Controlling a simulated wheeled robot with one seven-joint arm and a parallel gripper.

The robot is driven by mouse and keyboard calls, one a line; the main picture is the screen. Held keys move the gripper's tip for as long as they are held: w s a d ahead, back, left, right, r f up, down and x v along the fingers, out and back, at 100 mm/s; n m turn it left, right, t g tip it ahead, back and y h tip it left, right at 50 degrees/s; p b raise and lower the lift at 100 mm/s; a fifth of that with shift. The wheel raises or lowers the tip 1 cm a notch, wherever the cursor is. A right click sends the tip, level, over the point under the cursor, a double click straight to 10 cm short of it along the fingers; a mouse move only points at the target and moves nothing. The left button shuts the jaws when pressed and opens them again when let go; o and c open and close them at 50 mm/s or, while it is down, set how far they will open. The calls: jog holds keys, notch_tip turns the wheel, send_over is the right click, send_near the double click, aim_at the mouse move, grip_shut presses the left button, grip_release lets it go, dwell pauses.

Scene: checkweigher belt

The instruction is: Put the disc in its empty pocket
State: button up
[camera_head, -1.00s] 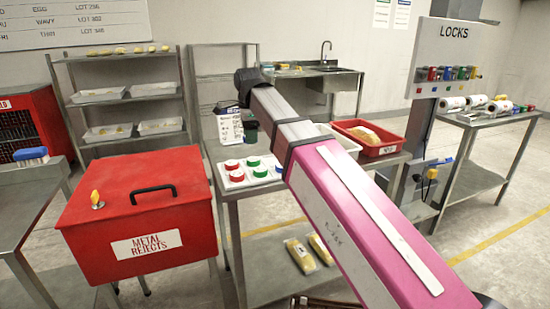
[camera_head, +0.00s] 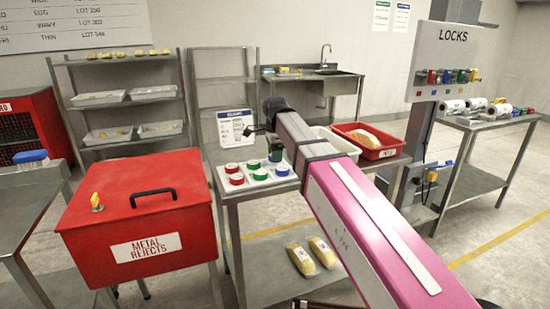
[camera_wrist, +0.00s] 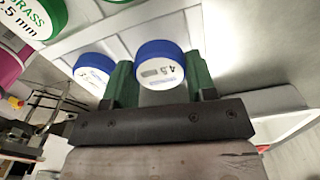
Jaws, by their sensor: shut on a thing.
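My gripper (camera_wrist: 160,70) has green fingers on both sides of a blue disc (camera_wrist: 160,58) marked 4.5 and is shut on it. In the head view my gripper (camera_head: 276,152) is at the back right of the white pocket tray (camera_head: 250,184), and its fingers mostly hide the held disc. Two red discs (camera_head: 236,179), two green discs (camera_head: 260,174) and another blue disc (camera_head: 282,169) sit in the tray. In the wrist view the second blue disc (camera_wrist: 92,72) is left of the held one. I cannot tell whether the held disc touches the tray.
A white sign (camera_head: 236,127) stands behind the tray on the steel table. A red bin (camera_head: 372,150) and a white bin (camera_head: 335,141) stand to its right. The red metal rejects box (camera_head: 140,220) is at the left. My pink arm crosses over the table's right side.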

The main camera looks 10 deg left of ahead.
jog(key=shift+f, duration=0.6)
jog(key=o, duration=1)
jog(key=shift+f, duration=0.1)
jog(key=shift+c, duration=0.2)
notch_tip(320, 180, up, 12)
